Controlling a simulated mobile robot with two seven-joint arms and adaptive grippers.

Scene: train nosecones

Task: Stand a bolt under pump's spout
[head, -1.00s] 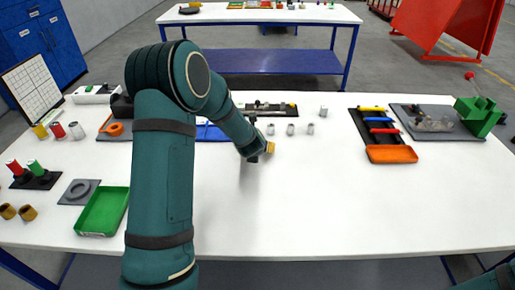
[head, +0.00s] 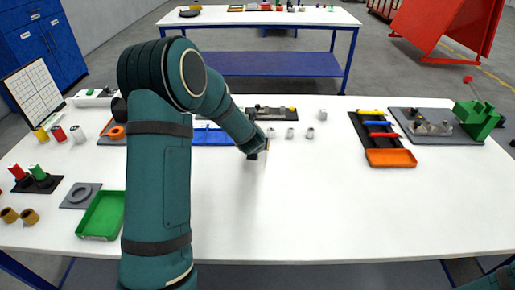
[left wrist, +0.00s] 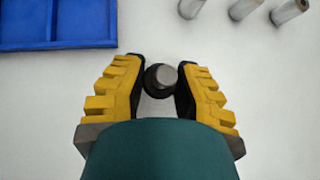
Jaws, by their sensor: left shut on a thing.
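My left gripper (head: 262,154) is over the middle of the white table, left of its centre. In the left wrist view its yellow fingers (left wrist: 160,88) are closed around an upright bolt (left wrist: 166,75) with a round grey top and a dark collar. The bolt is mostly hidden by the gripper in the head view. The green machine with a red ball (head: 478,120) at the table's right end looks like the pump; I cannot make out its spout. My right gripper is out of view.
Several grey cylinders (head: 290,133) stand just behind and right of my left gripper. A blue tray (head: 212,137) is to its left. A rack with an orange bin (head: 390,158) and a grey board (head: 405,115) lie right. The table's front middle is clear.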

